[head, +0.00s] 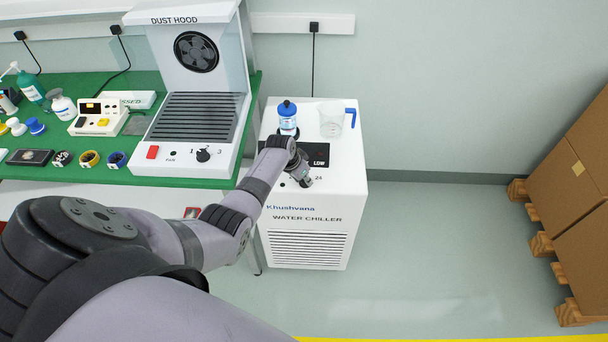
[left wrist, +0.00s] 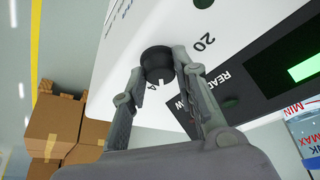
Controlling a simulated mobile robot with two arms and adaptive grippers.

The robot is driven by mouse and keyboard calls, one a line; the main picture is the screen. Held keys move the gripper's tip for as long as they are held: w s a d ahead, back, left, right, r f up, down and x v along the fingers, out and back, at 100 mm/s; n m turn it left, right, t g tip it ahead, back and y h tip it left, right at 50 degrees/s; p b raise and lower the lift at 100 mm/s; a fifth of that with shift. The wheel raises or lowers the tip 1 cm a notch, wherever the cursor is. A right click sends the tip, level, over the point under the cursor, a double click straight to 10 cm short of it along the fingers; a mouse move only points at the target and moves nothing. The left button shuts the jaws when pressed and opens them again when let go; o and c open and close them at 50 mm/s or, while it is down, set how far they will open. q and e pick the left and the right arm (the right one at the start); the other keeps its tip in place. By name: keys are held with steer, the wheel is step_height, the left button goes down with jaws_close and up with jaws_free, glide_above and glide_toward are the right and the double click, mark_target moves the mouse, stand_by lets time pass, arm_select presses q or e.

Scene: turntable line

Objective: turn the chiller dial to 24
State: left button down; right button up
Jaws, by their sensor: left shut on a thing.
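The white water chiller (head: 350,215) stands on the floor beside the green bench. Its black dial (left wrist: 157,62) shows in the left wrist view, with the number 20 to its right and a partly hidden number ending in 4 below it. A white mark shows on the dial's lower side, near that 4. My left gripper (left wrist: 160,68) is shut on the dial, one finger on each side. My right gripper is not in view.
A blue-capped bottle (head: 288,121) and a clear jug with a blue handle (head: 331,122) stand on the chiller top. A dust hood (head: 194,120) stands on the bench to the left. Cartons (head: 565,185) on pallets are at the right, with clear floor between.

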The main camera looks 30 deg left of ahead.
arm_select(q)
steer(key=shift+a+m+h+b, duration=0.15)
steer(key=shift+m+h+b, duration=0.3)
steer(key=shift+m, duration=0.65)
steer(key=c, duration=1.3)
jaws_free()
steer(key=v, duration=1.2)
steer(key=shift+w, duration=0.15)
